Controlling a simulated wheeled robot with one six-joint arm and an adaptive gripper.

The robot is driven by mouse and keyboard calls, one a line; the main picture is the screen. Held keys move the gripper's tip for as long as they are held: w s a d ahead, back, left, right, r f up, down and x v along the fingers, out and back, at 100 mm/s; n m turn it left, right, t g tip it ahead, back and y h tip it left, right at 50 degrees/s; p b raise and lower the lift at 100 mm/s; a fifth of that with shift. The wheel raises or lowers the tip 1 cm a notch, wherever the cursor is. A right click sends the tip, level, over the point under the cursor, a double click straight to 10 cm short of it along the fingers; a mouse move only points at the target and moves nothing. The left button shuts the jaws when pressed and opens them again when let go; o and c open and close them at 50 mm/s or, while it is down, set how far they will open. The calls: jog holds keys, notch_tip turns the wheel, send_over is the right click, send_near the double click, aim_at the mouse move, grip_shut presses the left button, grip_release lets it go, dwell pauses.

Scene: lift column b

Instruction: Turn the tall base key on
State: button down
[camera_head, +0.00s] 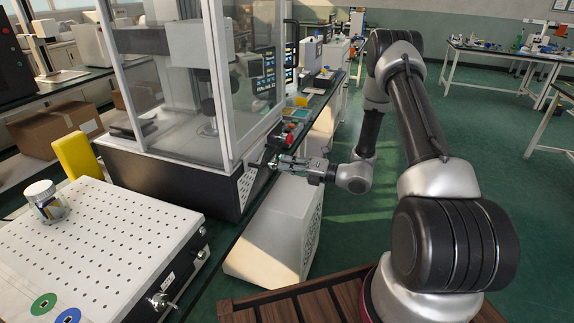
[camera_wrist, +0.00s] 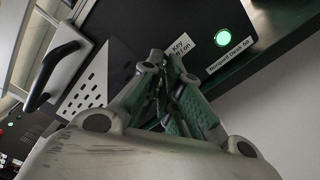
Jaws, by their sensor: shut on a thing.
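The tall machine's dark base (camera_head: 190,183) stands under a glass enclosure, with a perforated panel (camera_head: 247,184) at its right end. My gripper (camera_head: 275,164) reaches that end from the right, its fingertips against the base. In the wrist view my gripper (camera_wrist: 163,62) has its fingers closed together in front of the black face, just below a white label (camera_wrist: 184,46) reading "Key" and "on". The key itself is hidden between the fingertips, so its angle cannot be told. A round green light (camera_wrist: 222,37) is lit right of the label.
A black handle (camera_wrist: 52,72) sticks out left of my gripper in the wrist view. A red button box (camera_head: 292,133) stands on the bench behind my gripper. A white perforated platform (camera_head: 95,250) with a jar (camera_head: 45,203) is at the left.

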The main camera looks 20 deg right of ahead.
jog(key=c, duration=1.6)
grip_release()
jog(key=shift+c, duration=0.2)
jog(key=shift+d, duration=0.1)
jog(key=v, duration=1.2)
